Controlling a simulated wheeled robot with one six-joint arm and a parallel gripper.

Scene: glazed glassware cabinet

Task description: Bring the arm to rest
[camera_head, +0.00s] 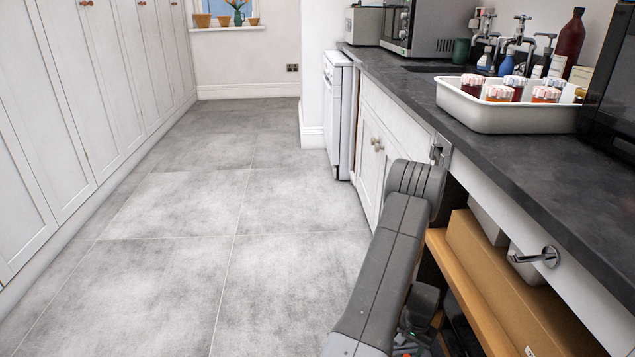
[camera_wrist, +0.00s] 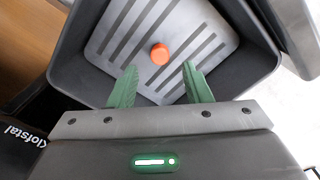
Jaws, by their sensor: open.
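My gripper (camera_wrist: 159,67) shows in the wrist view with its two green fingers apart and nothing between them. The fingers point toward a dark grey tray (camera_wrist: 88,75) with a lighter, slotted floor. A small round orange thing (camera_wrist: 159,54) shows on that floor, just beyond the fingertips; I cannot tell the distance between them. In the head view my grey arm (camera_head: 385,260) is bent low beside the counter front, and its gripper end cannot be made out clearly.
A dark worktop (camera_head: 480,160) runs along the right, above an open shelf with a cardboard box (camera_head: 515,285). A white tray (camera_head: 500,118) of lidded jars stands on it. A metal handle (camera_head: 537,257) sticks out. The grey tiled floor (camera_head: 190,230) is clear; tall white cupboards (camera_head: 65,110) line the left.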

